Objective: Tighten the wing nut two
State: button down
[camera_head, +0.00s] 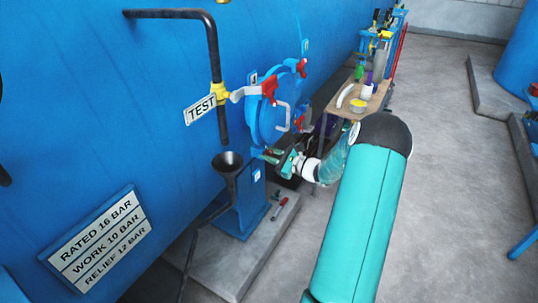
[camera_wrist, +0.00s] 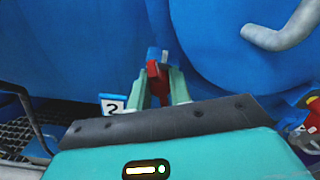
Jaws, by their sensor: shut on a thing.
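The red wing nut two (camera_wrist: 157,78) sits between my gripper's two pale green fingers in the wrist view, beside a white label with a "2" (camera_wrist: 112,104). My gripper (camera_wrist: 162,88) is shut on this nut; the fingers hide part of its wings. In the head view my gripper (camera_head: 272,156) reaches the lower edge of the round blue door (camera_head: 262,125), and the nut it holds is mostly hidden there. Other red wing nuts show on the door's rim, one at upper left (camera_head: 269,86) and one at upper right (camera_head: 301,68).
A grey door handle (camera_wrist: 285,28) is at the upper right of the wrist view. A black funnel (camera_head: 228,162) and a black pipe with a TEST tag (camera_head: 200,109) stand left of the door. A red-handled tool (camera_head: 281,209) lies on the plinth. A small table (camera_head: 368,103) stands behind.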

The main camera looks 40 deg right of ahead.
jog(key=shift+d+m, duration=0.1)
jog(key=shift+m, duration=2.1)
jog(key=c, duration=1.3)
grip_release()
jog(key=shift+s, duration=0.1)
jog(key=v, duration=1.3)
jog(key=shift+s, duration=0.3)
